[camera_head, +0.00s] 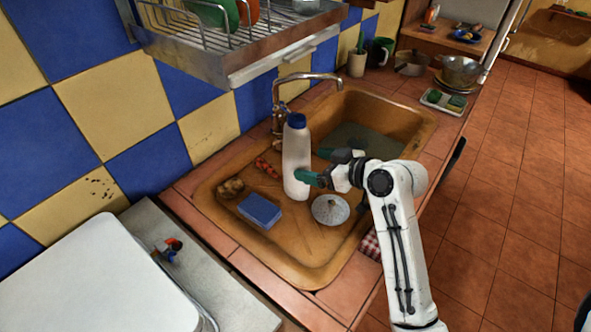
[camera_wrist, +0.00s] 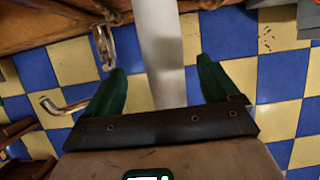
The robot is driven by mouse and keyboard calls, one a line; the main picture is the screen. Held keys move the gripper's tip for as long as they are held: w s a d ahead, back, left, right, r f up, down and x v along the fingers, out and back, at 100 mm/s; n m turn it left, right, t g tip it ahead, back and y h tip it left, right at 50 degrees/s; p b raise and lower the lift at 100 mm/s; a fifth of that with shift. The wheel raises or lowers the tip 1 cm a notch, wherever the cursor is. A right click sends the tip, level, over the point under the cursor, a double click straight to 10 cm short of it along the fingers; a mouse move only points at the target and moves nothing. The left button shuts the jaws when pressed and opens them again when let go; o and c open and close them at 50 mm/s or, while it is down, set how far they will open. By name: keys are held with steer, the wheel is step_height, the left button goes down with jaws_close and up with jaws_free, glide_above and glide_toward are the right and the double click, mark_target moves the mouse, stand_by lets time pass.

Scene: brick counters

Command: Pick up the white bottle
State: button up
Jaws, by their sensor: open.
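The white bottle (camera_head: 296,160) with a blue cap stands upright on the draining side of the brown sink. My gripper (camera_head: 312,168) is at the bottle's right side, at about mid-height. In the wrist view the bottle (camera_wrist: 160,45) runs down between the two green fingers of my gripper (camera_wrist: 160,85). The fingers are apart, with a visible gap on each side of the bottle. The bottle's cap is out of the wrist view.
A blue sponge (camera_head: 260,210), a round white strainer (camera_head: 330,209) and red items (camera_head: 267,167) lie around the bottle. The faucet (camera_head: 279,105) stands behind it. A dish rack (camera_head: 235,45) hangs above. The sink basin (camera_head: 395,118) is to the right.

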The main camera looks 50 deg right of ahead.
steer(key=shift+a+p+x, duration=0.2)
steer(key=shift+p+x, duration=0.55)
steer(key=shift+x, duration=2.45)
steer(key=c, duration=1.2)
steer(key=shift+o, duration=0.2)
steer(key=shift+r, duration=0.6)
steer(key=s+r, duration=0.1)
steer(key=r, duration=0.1)
steer(key=s+r+b, duration=0.1)
steer(key=s+r, duration=0.2)
steer(key=r, duration=0.2)
steer(key=shift+s+d, duration=0.15)
steer(key=shift+s, duration=0.15)
steer(key=p, duration=0.1)
glide_toward(309, 143)
steer(key=r, duration=0.1)
steer(key=shift+s+r+p, duration=0.1)
steer(key=shift+s+p, duration=0.3)
steer(key=shift+s, duration=0.25)
